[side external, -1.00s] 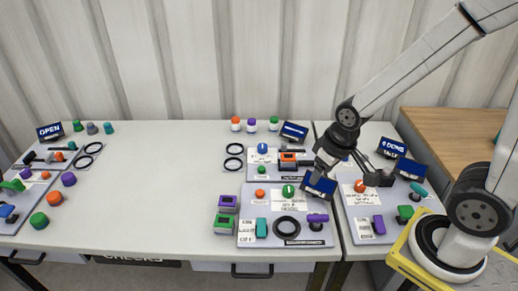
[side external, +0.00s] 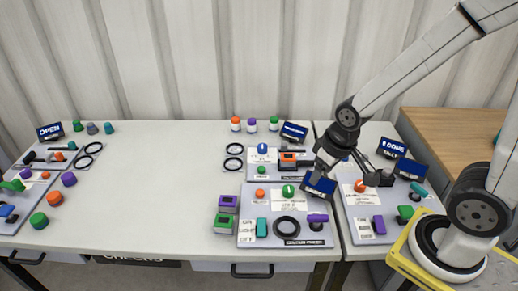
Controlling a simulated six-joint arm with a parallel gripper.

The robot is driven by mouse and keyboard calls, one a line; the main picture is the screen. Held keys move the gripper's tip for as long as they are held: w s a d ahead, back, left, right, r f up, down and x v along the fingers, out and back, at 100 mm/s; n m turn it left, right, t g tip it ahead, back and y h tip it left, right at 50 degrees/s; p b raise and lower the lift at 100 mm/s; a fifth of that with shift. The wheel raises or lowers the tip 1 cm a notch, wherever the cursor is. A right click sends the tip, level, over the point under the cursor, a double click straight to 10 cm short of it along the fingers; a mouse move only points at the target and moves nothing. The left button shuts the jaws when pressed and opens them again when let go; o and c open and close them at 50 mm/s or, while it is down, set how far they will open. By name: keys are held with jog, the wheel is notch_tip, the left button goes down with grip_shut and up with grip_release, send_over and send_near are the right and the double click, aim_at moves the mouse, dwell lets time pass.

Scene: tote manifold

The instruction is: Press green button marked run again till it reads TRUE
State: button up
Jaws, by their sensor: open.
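Several green controls show in the side external view: a small green button (side external: 262,170) on the back middle panel, a green knob (side external: 289,191) on the front middle panel, and a green block-like control (side external: 405,212) on the right panel. The labels are too small to tell which is marked run again. My gripper (side external: 378,179) is open and empty above the back of the right panel, near an orange knob (side external: 361,186). Its fingertips are small and dark, and I cannot tell whether they touch anything. A blue screen (side external: 392,147) behind it seems to end in DONE; no TRUE is readable.
More blue screens stand at the front middle (side external: 319,184), back (side external: 294,131) and right (side external: 411,169). Another panel group with an OPEN screen (side external: 49,131) is far left. The table (side external: 150,180) between is clear.

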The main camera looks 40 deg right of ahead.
dwell(0.3)
grip_shut()
dwell(1.6)
